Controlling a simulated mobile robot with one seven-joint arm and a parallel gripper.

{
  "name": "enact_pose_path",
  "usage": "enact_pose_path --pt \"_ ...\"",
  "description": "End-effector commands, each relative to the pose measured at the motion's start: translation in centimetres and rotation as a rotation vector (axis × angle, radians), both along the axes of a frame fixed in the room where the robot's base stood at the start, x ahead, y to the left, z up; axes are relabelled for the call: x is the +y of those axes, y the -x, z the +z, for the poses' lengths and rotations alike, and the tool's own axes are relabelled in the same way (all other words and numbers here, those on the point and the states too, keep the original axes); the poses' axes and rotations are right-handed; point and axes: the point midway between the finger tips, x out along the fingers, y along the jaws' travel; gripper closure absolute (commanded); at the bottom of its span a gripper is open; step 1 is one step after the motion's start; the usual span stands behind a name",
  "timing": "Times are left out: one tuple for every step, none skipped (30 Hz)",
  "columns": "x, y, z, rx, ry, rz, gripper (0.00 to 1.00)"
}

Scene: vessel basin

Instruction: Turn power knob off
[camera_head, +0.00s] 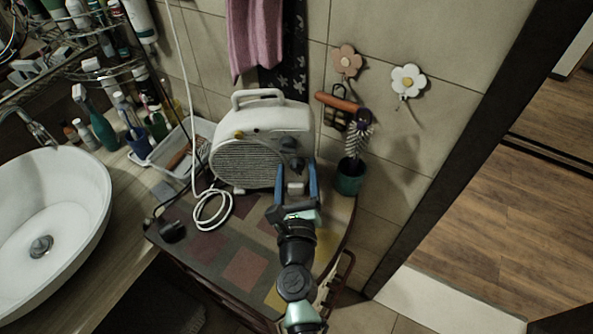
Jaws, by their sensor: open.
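A cream portable heater (262,120) with a round grille and a top handle stands on the patterned cabinet top. A dark knob (291,146) shows on the right part of its front. My gripper (295,168) is at the heater's front right, with its two blue fingers apart and pointing at the heater. The knob lies just beyond the fingertips; I cannot tell whether they touch it. The fingers and wrist hide the lower right of the heater's front.
A white cord (212,208) lies coiled left of my arm. A green cup (349,178) with a brush stands close on the right. A white tray (170,150) and basin (50,215) are on the left. The doorway floor (490,220) is open at right.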

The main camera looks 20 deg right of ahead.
Motion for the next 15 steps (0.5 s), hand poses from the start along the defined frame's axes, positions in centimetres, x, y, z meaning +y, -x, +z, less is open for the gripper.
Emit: enact_pose_path --pt "0.00 0.01 0.00 0.000 0.000 0.000 0.29" --pt "0.00 0.01 0.00 0.000 0.000 0.000 0.29" --pt "0.01 0.02 0.00 0.000 0.000 0.000 0.29" --pt "0.02 0.01 0.00 0.000 0.000 0.000 0.35" --pt "0.01 0.03 0.00 0.000 0.000 0.000 0.40" --pt "0.02 0.02 0.00 0.000 0.000 0.000 0.47" --pt "0.02 0.02 0.01 0.000 0.000 0.000 0.53" --pt "0.03 0.03 0.01 0.000 0.000 0.000 0.58" --pt "0.03 0.03 0.01 0.000 0.000 0.000 0.65" --pt "0.04 0.03 0.00 0.000 0.000 0.000 0.71" --pt "0.03 0.03 0.01 0.000 0.000 0.000 0.76" --pt "0.03 0.03 0.01 0.000 0.000 0.000 0.83" --pt "0.03 0.03 0.01 0.000 0.000 0.000 0.89" --pt "0.03 0.04 0.01 0.000 0.000 0.000 0.94" --pt "0.03 0.04 0.01 0.000 0.000 0.000 1.00"
